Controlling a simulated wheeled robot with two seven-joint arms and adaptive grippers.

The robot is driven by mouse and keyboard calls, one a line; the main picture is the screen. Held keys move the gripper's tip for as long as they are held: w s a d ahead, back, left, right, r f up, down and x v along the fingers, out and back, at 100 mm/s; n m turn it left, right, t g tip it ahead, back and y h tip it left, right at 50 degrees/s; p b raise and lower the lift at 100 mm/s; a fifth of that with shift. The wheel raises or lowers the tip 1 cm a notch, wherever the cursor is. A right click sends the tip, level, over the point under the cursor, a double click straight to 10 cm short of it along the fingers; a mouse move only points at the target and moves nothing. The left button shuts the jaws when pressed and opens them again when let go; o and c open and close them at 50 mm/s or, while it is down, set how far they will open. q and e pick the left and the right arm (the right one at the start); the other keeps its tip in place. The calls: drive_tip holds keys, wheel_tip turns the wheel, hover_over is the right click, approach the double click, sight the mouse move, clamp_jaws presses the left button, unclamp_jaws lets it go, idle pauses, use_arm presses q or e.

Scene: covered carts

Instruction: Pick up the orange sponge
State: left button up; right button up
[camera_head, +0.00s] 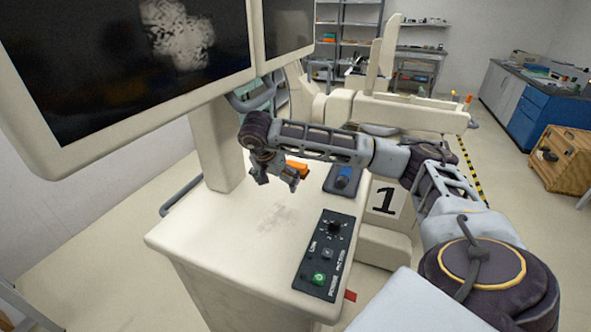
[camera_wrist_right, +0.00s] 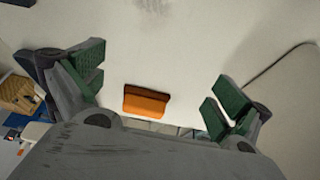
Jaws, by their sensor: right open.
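The orange sponge (camera_head: 297,169) lies on the cream cart top (camera_head: 215,245), partly hidden behind my right gripper in the head view. In the right wrist view the orange sponge (camera_wrist_right: 146,102) shows between and beyond the two fingers, closer to the left one. My right gripper (camera_head: 277,182) is over the cart top beside the sponge, pointing down. Its fingers with green pads are spread wide in the right wrist view (camera_wrist_right: 160,92), with nothing between them in contact. My left gripper is not in view.
A black control panel (camera_head: 327,254) with a knob and green button sits at the cart's right edge. A blue object on a dark pad (camera_head: 343,178) lies right of the gripper. A large monitor (camera_head: 120,70) overhangs the left. The front left of the cart top is clear.

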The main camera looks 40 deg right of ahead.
sight(290, 164)
drive_tip(key=shift+w+d+p, duration=0.15)
drive_tip(key=shift+w+d, duration=0.5)
drive_tip(key=shift+d, duration=0.75)
drive_tip(key=shift+w+d+p, duration=0.2)
drive_tip(key=shift+w+d, duration=0.45)
drive_tip(key=shift+d, duration=0.75)
drive_tip(key=shift+w+d+p, duration=0.15)
drive_tip(key=shift+w+d, duration=0.5)
drive_tip(key=shift+d, duration=0.75)
drive_tip(key=shift+d, duration=0.1)
